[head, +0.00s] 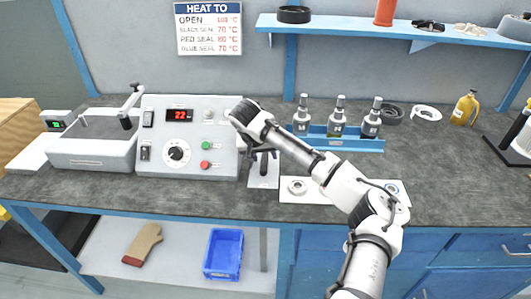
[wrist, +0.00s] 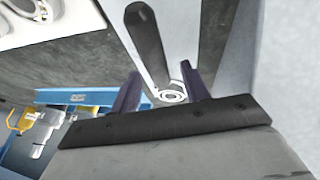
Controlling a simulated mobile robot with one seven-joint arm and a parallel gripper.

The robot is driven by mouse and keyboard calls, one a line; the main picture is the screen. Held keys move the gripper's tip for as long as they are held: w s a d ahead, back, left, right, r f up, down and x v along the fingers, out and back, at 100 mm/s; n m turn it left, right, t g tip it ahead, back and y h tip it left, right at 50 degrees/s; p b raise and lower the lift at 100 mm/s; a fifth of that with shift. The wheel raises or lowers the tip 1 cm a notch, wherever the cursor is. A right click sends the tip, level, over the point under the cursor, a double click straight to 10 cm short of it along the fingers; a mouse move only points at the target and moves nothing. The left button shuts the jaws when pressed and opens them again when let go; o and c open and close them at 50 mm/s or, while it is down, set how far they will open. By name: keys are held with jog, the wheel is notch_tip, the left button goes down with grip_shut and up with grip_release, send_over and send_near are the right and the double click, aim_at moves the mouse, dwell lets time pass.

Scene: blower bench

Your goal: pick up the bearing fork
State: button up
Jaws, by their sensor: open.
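The bearing fork shows in the wrist view as a long dark handle (wrist: 147,40) with a bright metal ring-like end (wrist: 173,96) near my fingertips. In the head view its dark handle (head: 264,165) is over a small pale plate (head: 262,183) at the bench front, just right of the control box. My gripper (head: 260,149) is above this plate, and its arm hides part of the area. In the wrist view my gripper (wrist: 160,88) is open, with a finger on either side of the metal end. I cannot tell whether either finger touches it.
The control box (head: 215,115) stands close on the left. A blue rack (head: 350,143) with several bottles is to the right. A white board (head: 320,197) with rings lies at the front, partly behind my arm. The bench's right front is largely clear.

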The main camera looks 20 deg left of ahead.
aim_at(264, 155)
jog(key=shift+f, duration=0.1)
grip_shut()
dwell(0.4)
notch_tip(264, 155, up, 10)
jog(key=b, duration=0.2)
dwell(0.4)
